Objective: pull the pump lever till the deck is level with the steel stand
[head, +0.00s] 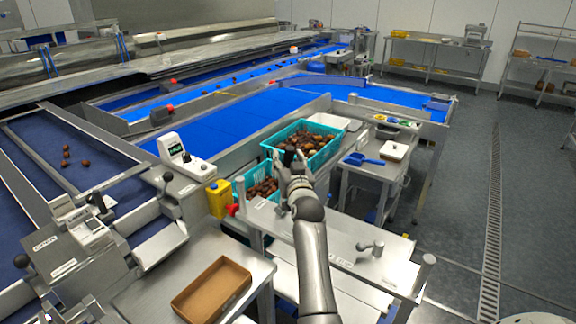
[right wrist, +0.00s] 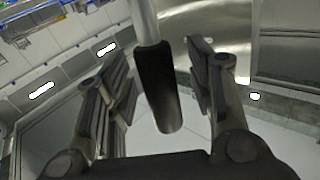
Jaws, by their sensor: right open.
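The pump lever's black grip (right wrist: 158,85) on a steel rod stands between the fingers of my right gripper (right wrist: 165,88) in the right wrist view. The fingers are open, with a gap on each side of the grip. In the head view my right gripper (head: 290,163) is in front of a teal crate of dates (head: 318,168) and hides most of the lever. A steel stand (head: 372,170) with a blue scoop is to its right. A low steel surface (head: 335,230) lies beneath my arm; I cannot tell whether it is the deck. My left gripper is out of view.
A brown tray (head: 212,290) lies on the near bench. Blue conveyors (head: 235,118) run behind. The floor on the right (head: 455,190) is clear.

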